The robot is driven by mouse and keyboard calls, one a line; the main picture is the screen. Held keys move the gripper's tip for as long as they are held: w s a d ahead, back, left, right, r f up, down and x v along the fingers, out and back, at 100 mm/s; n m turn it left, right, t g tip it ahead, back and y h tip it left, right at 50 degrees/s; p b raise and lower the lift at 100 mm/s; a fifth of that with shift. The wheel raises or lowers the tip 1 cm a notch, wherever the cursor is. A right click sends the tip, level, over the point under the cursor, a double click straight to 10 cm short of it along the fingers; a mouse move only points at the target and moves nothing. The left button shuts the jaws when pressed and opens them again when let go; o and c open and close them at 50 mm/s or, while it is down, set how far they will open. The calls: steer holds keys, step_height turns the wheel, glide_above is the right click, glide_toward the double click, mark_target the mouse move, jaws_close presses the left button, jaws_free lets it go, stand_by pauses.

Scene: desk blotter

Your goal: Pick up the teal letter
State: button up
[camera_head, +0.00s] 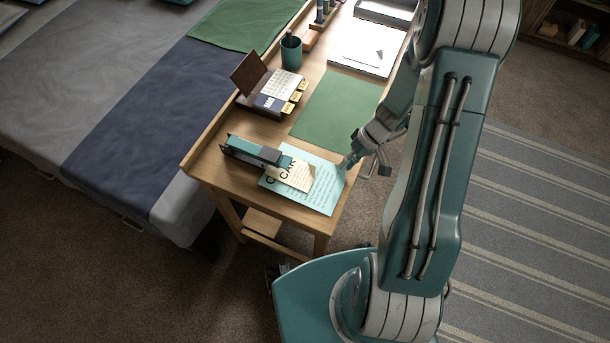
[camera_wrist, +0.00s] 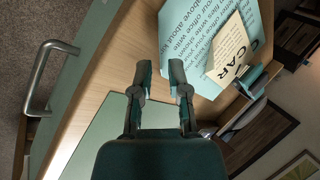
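The teal letter (camera_head: 322,193) is a pale blue-green printed sheet lying flat at the near end of the desk. A cream card (camera_head: 296,176) with large lettering lies on it, and a teal and dark stapler (camera_head: 250,151) reaches over its left part, hiding some of it. The letter also shows in the wrist view (camera_wrist: 187,32) at the top, under the card (camera_wrist: 228,50). My gripper (camera_head: 348,164) is at the letter's right side. In the wrist view my gripper (camera_wrist: 160,68) has its fingers apart with nothing between them, beside the letter's edge; contact is unclear.
A green blotter (camera_head: 336,110) lies behind the letter. A calendar stand (camera_head: 268,88), a teal pen cup (camera_head: 291,53) and a white paper stack (camera_head: 366,45) stand farther back. A metal drawer handle (camera_wrist: 42,75) shows in the wrist view. A bed (camera_head: 110,100) flanks the desk.

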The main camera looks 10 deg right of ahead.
steer(key=shift+x, duration=0.85)
jaws_close()
steer(key=shift+r, duration=0.15)
